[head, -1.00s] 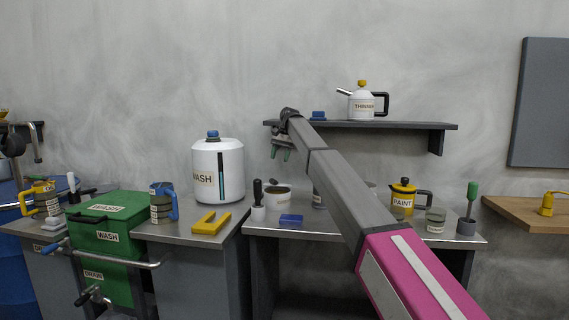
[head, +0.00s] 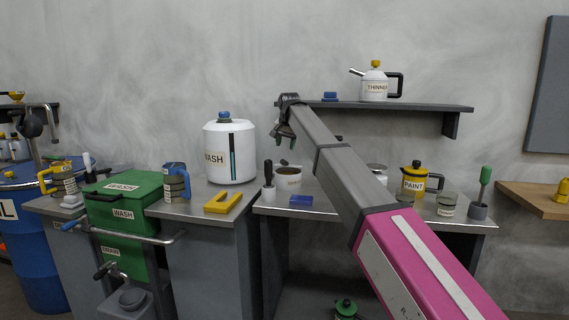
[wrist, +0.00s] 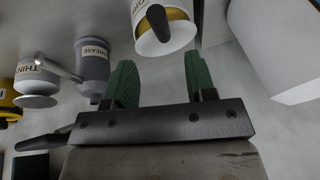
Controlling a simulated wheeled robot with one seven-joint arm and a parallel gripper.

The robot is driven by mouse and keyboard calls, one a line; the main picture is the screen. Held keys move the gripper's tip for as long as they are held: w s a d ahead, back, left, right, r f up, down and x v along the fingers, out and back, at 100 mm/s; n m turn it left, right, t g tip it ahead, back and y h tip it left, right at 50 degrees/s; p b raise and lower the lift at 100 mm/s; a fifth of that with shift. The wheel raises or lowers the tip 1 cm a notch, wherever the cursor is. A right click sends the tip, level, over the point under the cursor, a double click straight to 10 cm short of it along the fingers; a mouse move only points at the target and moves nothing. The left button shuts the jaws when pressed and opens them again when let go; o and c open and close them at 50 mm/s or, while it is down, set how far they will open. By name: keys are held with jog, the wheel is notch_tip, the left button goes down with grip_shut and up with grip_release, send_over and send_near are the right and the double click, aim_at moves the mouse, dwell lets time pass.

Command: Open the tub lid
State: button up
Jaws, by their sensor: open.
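The green tub (head: 123,240) labelled WASH is set into the bench at the left in the head view. Its green lid (head: 140,190) lies flat on top and looks shut, with a dark handle (head: 101,197) at its front edge. My gripper (head: 285,138) is in the air over the middle bench, well to the right of the tub and apart from it. Its green fingers are spread and empty in the wrist view (wrist: 160,72). The tub does not show in the wrist view.
A rail (head: 150,240) runs across the tub's front. A blue-handled mug (head: 176,181), yellow bracket (head: 222,203) and white WASH tank (head: 229,152) stand right of it. A blue drum (head: 38,250) stands left. A shelf (head: 420,106) hangs behind my arm.

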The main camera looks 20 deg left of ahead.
aim_at(284, 162)
jog(key=shift+t, duration=0.5)
jog(key=x, duration=1)
jog(key=shift+s+f, duration=0.25)
jog(key=shift+s, duration=0.05)
grip_shut()
